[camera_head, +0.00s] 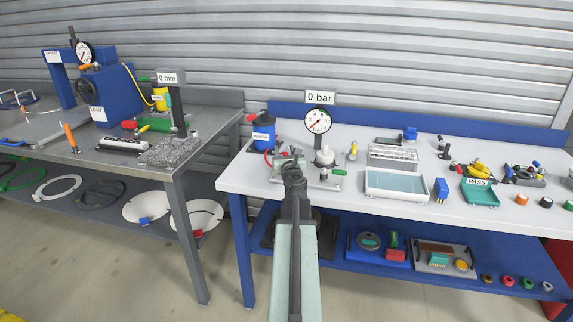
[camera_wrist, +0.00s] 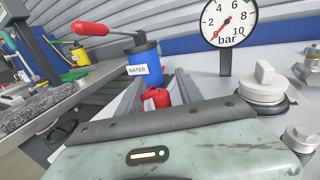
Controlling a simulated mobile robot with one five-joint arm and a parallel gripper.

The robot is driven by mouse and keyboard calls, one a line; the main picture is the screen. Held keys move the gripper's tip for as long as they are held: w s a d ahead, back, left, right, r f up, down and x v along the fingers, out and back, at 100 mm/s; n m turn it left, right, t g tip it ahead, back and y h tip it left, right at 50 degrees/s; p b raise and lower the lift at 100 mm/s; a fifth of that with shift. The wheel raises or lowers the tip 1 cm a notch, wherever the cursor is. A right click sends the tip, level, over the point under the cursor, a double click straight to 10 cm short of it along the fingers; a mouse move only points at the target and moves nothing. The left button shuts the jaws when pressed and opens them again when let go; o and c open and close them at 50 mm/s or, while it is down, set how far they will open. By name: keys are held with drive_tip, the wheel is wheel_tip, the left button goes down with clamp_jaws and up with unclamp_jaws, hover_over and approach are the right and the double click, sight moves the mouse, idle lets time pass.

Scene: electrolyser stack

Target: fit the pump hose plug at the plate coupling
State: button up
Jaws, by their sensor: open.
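My gripper (camera_head: 290,163) is over the left part of the grey plate fixture on the white bench and hides some of it. In the wrist view my open gripper (camera_wrist: 158,82) has its two dark fingers spread. A red piece (camera_wrist: 157,98), perhaps the hose plug, shows between or just beyond them; contact cannot be told. A blue canister marked WATER (camera_wrist: 142,68), probably the pump, stands behind, also in the head view (camera_head: 263,135), with a red-handled lever (camera_wrist: 90,28). The plate (camera_head: 322,184) carries a white round knob (camera_wrist: 264,82). The coupling cannot be clearly made out.
A pressure gauge (camera_head: 318,122) reading 0 bar stands behind the plate. A green-handled valve (camera_head: 338,172) is at its right. A clear-liquid tray (camera_head: 396,184) and a rack (camera_head: 393,155) stand farther right. A grey metal bench (camera_head: 190,160) is at left, across a gap.

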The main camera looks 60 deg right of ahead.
drive_tip(key=shift+w+d, duration=0.35)
drive_tip(key=shift+d, duration=0.05)
drive_tip(key=shift+a, duration=0.1)
clamp_jaws()
